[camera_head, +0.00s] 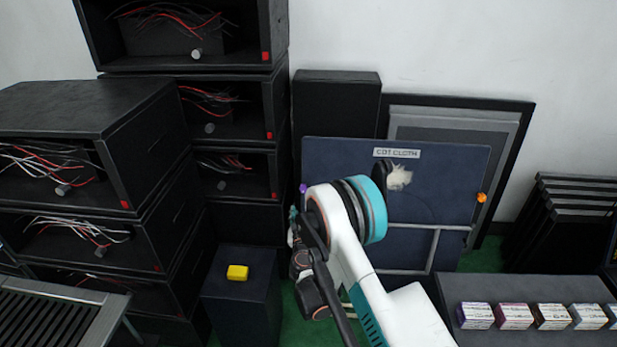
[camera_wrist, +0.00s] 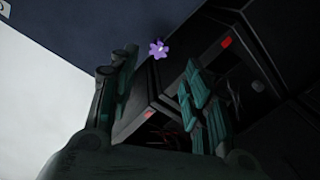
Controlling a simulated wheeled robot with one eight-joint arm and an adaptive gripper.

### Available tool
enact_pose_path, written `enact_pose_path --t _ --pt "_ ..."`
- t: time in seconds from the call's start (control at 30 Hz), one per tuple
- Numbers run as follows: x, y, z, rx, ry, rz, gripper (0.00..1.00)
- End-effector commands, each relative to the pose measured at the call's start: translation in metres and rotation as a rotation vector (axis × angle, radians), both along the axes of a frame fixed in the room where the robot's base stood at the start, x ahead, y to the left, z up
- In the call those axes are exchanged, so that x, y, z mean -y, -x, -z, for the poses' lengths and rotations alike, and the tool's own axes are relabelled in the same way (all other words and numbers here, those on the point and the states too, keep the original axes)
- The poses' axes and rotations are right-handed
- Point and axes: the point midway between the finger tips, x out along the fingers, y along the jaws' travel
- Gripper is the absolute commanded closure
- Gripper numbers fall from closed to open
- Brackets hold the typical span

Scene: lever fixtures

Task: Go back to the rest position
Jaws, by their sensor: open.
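My arm (camera_head: 365,265) reaches forward in front of a dark blue board (camera_head: 460,165) labelled in capitals. My gripper (camera_wrist: 158,68) is open, with its two dark green fingers apart and nothing between them in the wrist view. In the head view the gripper is mostly hidden by my own arm. A purple flower-shaped knob (camera_wrist: 158,49) shows beyond the gap between the fingers, apart from them. It also shows at the board's left edge in the head view (camera_head: 303,188). An orange knob (camera_head: 481,197) is on the board's right edge.
Stacked black boxes with wires (camera_head: 135,100) stand at the left. A yellow block (camera_head: 238,272) sits on a dark pedestal (camera_head: 240,308). A dark bench (camera_head: 540,288) with several small cartons (camera_head: 515,316) is at the right. Black framed panels (camera_head: 520,115) lean on the wall.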

Motion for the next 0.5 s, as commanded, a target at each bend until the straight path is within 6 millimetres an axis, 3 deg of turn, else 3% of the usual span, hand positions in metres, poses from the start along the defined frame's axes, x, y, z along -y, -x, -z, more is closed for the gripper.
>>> enact_pose_path --t 0.17,0.27,0.5 --pt "0.006 -0.004 -0.012 -0.008 -0.004 0.013 0.55" --pt "0.018 -0.01 -0.036 -0.027 -0.014 0.04 0.55" --pt "0.067 -0.017 -0.115 -0.107 -0.05 0.137 0.55"
